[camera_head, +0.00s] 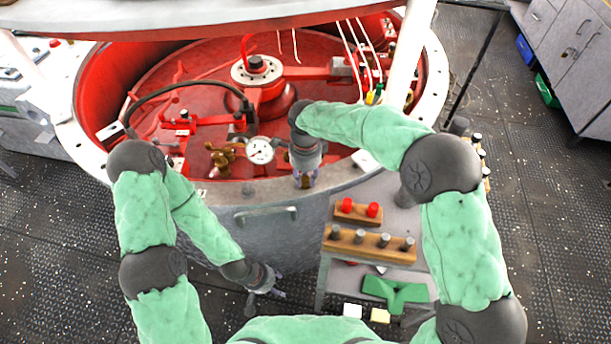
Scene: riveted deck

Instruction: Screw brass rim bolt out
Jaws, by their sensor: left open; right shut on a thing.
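My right gripper (304,182) points down at the near rim (345,180) of the large round vessel. It is shut on the brass rim bolt, a small brass-coloured piece (307,183) between its fingers. The fingers hide most of the bolt, and I cannot tell how far it sits in the rim. My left gripper (265,299) is open and empty. It hangs low in front of the vessel's grey outer wall, apart from the rim.
Inside the red vessel are a pressure gauge (260,150), a brass valve (222,157) and a central hub (257,68). A handle (266,215) juts from the outer wall. At right, a cart holds a wooden rack (371,245) of pegs and red-capped pieces (373,209).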

